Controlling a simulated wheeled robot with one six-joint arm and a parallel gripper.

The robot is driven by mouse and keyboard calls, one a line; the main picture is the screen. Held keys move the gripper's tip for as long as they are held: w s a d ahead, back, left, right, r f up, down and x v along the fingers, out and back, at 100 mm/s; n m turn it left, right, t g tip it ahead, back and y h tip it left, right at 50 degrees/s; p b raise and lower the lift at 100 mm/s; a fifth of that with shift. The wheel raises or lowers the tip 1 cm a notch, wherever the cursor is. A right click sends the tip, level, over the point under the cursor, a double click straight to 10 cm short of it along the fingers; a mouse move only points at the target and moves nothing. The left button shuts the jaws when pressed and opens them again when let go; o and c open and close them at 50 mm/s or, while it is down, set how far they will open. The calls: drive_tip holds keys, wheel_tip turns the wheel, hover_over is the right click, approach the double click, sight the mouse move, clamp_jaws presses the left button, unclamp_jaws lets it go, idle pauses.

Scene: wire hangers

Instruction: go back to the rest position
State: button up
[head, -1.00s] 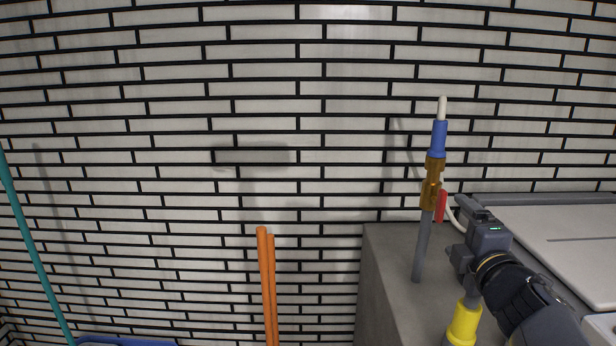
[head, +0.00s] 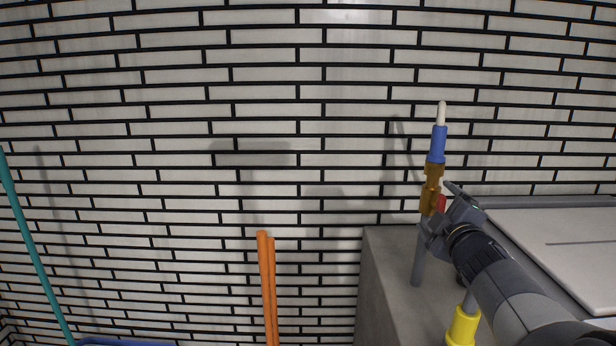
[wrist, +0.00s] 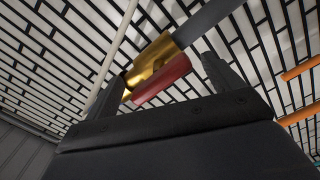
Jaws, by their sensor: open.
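My gripper (head: 445,212) is at the right in the head view, beside an upright grey post (head: 418,256) with a brass fitting (head: 433,188). In the wrist view my gripper (wrist: 163,70) is open, its two dark fingers apart. The brass fitting (wrist: 152,60) and a red part (wrist: 162,80) show between or just beyond the fingers; I cannot tell whether they touch. In the head view the red part (head: 442,203) is mostly hidden by my gripper. The post has a blue sleeve (head: 438,144) and a white tip (head: 442,113) above the brass.
A grey block (head: 390,275) stands around the post's foot, with a pale panel (head: 560,245) at the right. A yellow cylinder (head: 462,325) is below my arm. Orange rods (head: 268,285) stand at centre, a teal pole (head: 30,245) at left. A tiled wall (head: 230,90) is behind.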

drive_tip(key=m+p, duration=0.1)
drive_tip(key=m, duration=0.1)
drive_tip(key=m+p, duration=0.4)
drive_tip(key=m, duration=0.1)
drive_tip(key=shift+d+r, duration=0.1)
drive_tip(key=shift+r, duration=0.2)
drive_tip(key=m+p, duration=0.6)
drive_tip(key=shift+s+d+f, duration=0.1)
drive_tip(key=shift+s+f, duration=0.1)
drive_tip(key=shift+s, duration=0.3)
drive_tip(key=shift+r, duration=0.1)
